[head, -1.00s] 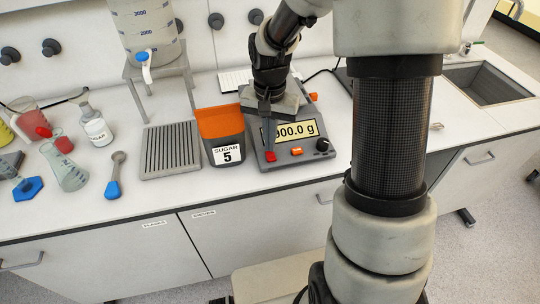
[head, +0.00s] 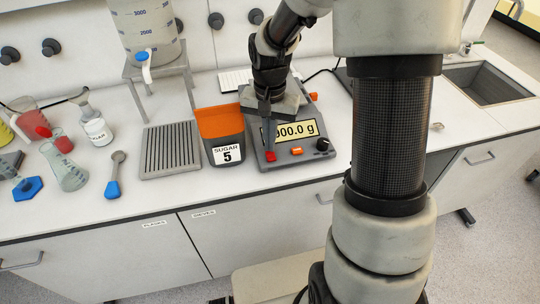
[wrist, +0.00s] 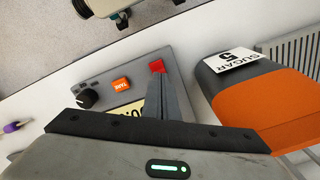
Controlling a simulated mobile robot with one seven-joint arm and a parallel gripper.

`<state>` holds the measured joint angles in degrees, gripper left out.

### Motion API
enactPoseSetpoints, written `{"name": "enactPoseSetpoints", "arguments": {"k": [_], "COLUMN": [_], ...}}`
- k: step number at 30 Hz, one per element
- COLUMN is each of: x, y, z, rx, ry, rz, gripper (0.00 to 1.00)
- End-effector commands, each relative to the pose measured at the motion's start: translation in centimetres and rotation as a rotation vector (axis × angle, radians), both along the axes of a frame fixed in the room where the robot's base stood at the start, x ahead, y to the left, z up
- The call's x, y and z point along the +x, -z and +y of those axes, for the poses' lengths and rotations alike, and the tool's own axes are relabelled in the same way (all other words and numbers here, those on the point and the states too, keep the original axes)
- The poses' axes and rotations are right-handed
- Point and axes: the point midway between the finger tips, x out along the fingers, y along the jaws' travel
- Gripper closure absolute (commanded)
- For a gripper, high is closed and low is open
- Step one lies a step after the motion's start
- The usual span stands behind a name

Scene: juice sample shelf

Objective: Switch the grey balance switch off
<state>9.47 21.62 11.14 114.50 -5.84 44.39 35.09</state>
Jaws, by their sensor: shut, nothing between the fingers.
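The grey balance (head: 290,160) stands on the bench with a lit display (head: 304,129) that reads "00.0 g" behind a partly hidden first digit. The red switch (head: 271,157) is at its front left corner; it also shows in the wrist view (wrist: 157,66). My gripper (head: 267,145) is shut and empty, pointing down over the left part of the balance. In the wrist view its fingertips (wrist: 158,74) are right at the red switch. I cannot tell whether they touch it. The gripper hides part of the display and the pan area.
An orange and grey sugar container (head: 224,153) marked 5 stands close to the left of the balance. An orange tare button (head: 297,151) and black knob (head: 322,145) sit right of the switch. A grooved grey tray (head: 170,150) and glassware are farther left. The bench right is mostly clear.

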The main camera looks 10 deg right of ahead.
Motion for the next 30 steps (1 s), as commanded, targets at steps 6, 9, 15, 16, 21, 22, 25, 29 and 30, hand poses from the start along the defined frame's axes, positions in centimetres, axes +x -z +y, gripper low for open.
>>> {"name": "enactPoseSetpoints", "arguments": {"k": [6,9,15,16,21,22,25,29,30], "x": [0.0,0.0,0.0,0.0,0.0,0.0,0.0,-0.1,-0.1], "y": [0.4,0.6,0.9,0.9,1.2,1.2,1.4,1.1,0.9], "z": [0.0,0.0,0.0,0.0,0.0,0.0,0.0,0.0,0.0], "rx": [0.001,0.001,0.001,0.001,0.001,0.001,0.000,0.000,0.000], "ry": [0.000,0.000,0.000,0.000,0.000,0.000,0.000,0.000,0.000], "rz": [0.001,0.001,0.001,0.001,0.001,0.001,0.001,0.002,0.001], "gripper": [1.00,1.00,1.00,1.00,1.00,1.00,1.00,1.00,1.00]}}
